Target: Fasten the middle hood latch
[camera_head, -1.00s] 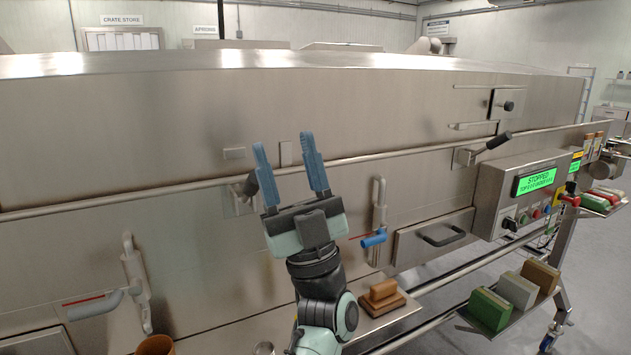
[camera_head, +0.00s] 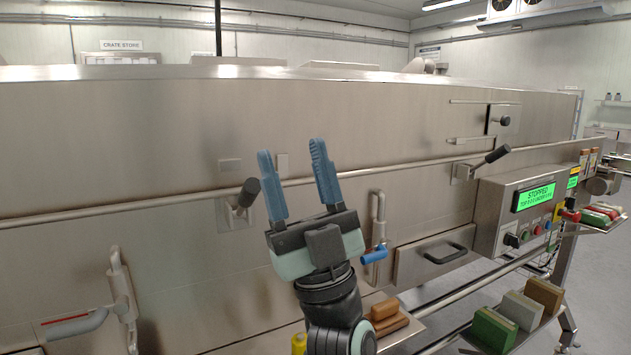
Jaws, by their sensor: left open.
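The middle hood latch (camera_head: 238,214) is a steel bracket with a black-knobbed lever on the tunnel's lower side, just below the long horizontal rail. Its black grip (camera_head: 249,191) points up and toward me. My left gripper (camera_head: 292,150) has two blue fingers spread wide and empty. It stands upright in the picture just right of the latch, with its left finger close beside the grip; I cannot tell the depth gap. A small plate (camera_head: 230,166) sits on the hood (camera_head: 150,130) above the latch. My right gripper is out of view.
Another black-handled latch (camera_head: 465,172) is farther right, beside the control box (camera_head: 487,215) reading STOPPED. A blue-handled pipe valve (camera_head: 374,254) is right of my wrist, and a grey-handled one (camera_head: 75,325) is at lower left. Brown blocks (camera_head: 385,311) rest on a low shelf.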

